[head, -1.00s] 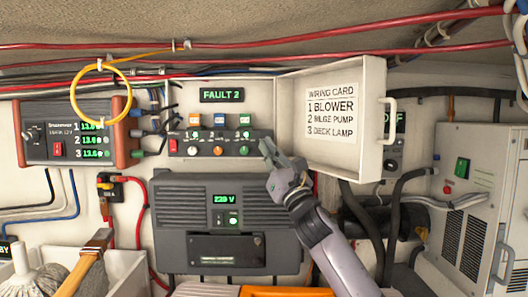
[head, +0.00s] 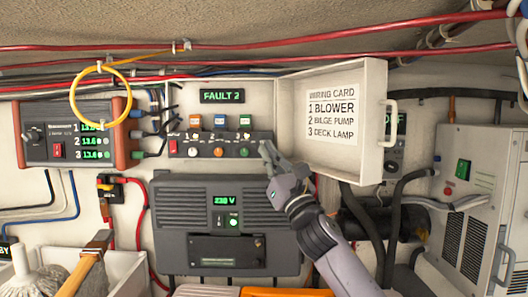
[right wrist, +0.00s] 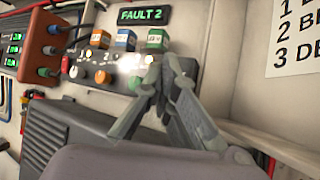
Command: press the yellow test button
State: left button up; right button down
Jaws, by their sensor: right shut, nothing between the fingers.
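The control panel (head: 206,135) on the back wall carries a row of round buttons under blocks coloured orange, blue and green. The row shows a white button (head: 193,152), an orange-amber button (head: 218,152) and a green button (head: 244,152). I see no clearly yellow button; the amber one is closest in colour. It also shows in the right wrist view (right wrist: 103,77). My right gripper (head: 266,150) is shut and empty, its tips just right of the green button. In the right wrist view its fingers (right wrist: 161,80) cover the panel's right end. Contact cannot be told.
A green "FAULT 2" display (head: 222,96) sits above the panel. An open cover with a wiring card (head: 332,112) juts out to the right of my gripper. A grey 230 V unit (head: 226,260) is below. A yellow cable loop (head: 76,110) hangs left.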

jog(key=s+p, duration=0.1)
jog(key=s, duration=0.2)
jog(key=shift+s, duration=0.35)
dwell(0.4)
